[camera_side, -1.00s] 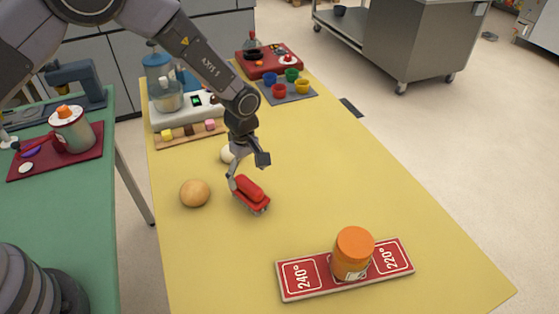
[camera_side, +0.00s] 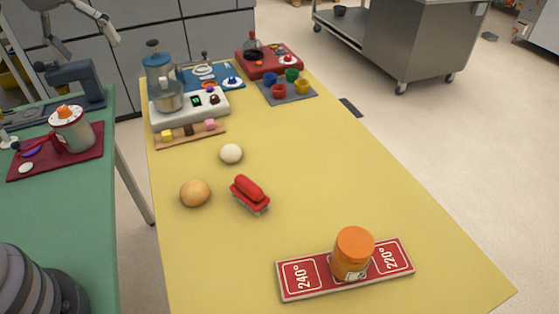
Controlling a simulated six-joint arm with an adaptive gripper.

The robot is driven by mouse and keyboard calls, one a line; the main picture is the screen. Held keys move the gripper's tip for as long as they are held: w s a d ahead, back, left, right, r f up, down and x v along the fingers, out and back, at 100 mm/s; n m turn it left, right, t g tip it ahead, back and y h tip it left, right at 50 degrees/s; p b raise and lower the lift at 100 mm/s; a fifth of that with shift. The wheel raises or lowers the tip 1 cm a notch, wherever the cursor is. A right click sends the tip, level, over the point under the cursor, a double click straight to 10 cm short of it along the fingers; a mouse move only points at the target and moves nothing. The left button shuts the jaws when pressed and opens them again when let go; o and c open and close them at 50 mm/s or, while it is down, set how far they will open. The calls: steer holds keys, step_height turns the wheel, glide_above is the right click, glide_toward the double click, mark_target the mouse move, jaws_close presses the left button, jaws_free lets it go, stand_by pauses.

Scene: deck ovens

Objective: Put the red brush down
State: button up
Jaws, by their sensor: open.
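The red brush (camera_side: 249,189) lies on the yellow table (camera_side: 330,190), its pale bristles facing down against the table top. Nothing touches it. My gripper (camera_side: 92,48) shows at the top left edge of the picture, raised and far from the brush. Its two fingers are spread apart with nothing between them. The rest of my arm is out of the picture there.
An orange-tan ball (camera_side: 195,193) and a cream ball (camera_side: 231,153) lie close to the brush. An orange-lidded jar (camera_side: 353,254) stands on a red temperature board (camera_side: 303,277) in front.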

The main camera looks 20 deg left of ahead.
steer(key=s+a+r+m+t, duration=0.1)
steer(key=s+a+m, duration=0.1)
steer(key=s, duration=0.6)
steer(key=s+a+m+t, duration=0.1)
steer(key=s+a+m, duration=0.2)
steer(key=s, duration=0.5)
steer(key=shift+s+a+r+m+y, duration=0.15)
steer(key=shift+a+r+m+y, duration=0.2)
steer(key=shift+a, duration=0.4)
steer(key=shift+r, duration=0.1)
